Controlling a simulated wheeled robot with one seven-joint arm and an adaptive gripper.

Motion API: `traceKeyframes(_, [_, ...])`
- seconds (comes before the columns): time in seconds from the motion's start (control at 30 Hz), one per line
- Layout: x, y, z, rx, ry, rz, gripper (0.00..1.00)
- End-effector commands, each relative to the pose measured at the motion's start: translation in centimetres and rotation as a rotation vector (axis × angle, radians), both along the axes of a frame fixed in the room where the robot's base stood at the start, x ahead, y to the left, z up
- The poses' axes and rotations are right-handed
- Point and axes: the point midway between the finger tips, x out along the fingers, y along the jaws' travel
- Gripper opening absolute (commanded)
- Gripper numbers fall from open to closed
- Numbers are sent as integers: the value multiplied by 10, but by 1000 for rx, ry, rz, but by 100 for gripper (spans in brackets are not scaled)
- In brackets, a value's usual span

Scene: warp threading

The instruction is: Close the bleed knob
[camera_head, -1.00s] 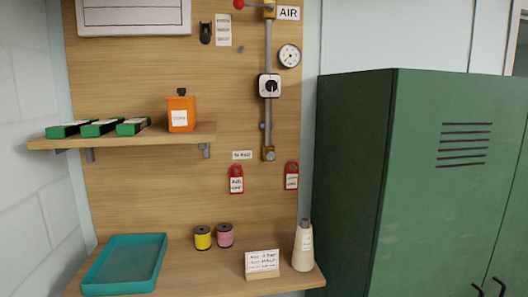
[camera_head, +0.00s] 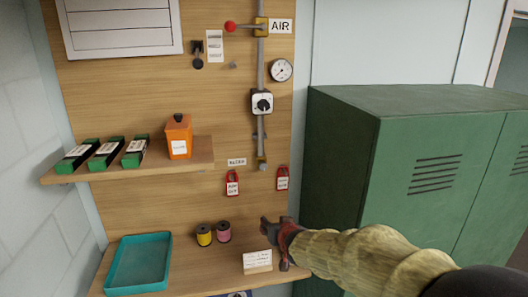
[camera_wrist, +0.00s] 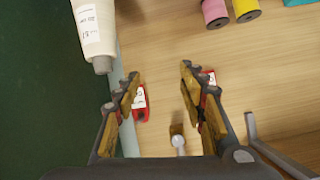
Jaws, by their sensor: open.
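An air pipe (camera_head: 261,60) runs down the wooden board. At its lower end is a small brass fitting with a pale round knob (camera_head: 262,163), likely the bleed knob; the wrist view also shows it (camera_wrist: 179,142), low in the picture between the fingers. Higher up is a black rotary knob on a white plate (camera_head: 262,104). My gripper (camera_head: 272,232) is below the pipe end, in front of the board and above the lower shelf. In the wrist view its fingers (camera_wrist: 161,76) are apart, with nothing between the tips.
Two red tags (camera_head: 232,184) (camera_head: 282,178) hang either side of the pipe end. A green locker (camera_head: 400,170) is at right.

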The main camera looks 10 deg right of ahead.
Motion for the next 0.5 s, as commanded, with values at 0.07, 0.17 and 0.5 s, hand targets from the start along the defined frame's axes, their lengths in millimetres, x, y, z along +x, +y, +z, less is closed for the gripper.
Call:
traceKeyframes(0.07, [31, 0, 33, 27, -128, -13, 41])
traceKeyframes(0.17, [57, 0, 69, 62, -287, -24, 41])
traceKeyframes(0.5, [79, 0, 126, 118, -509, -31, 41])
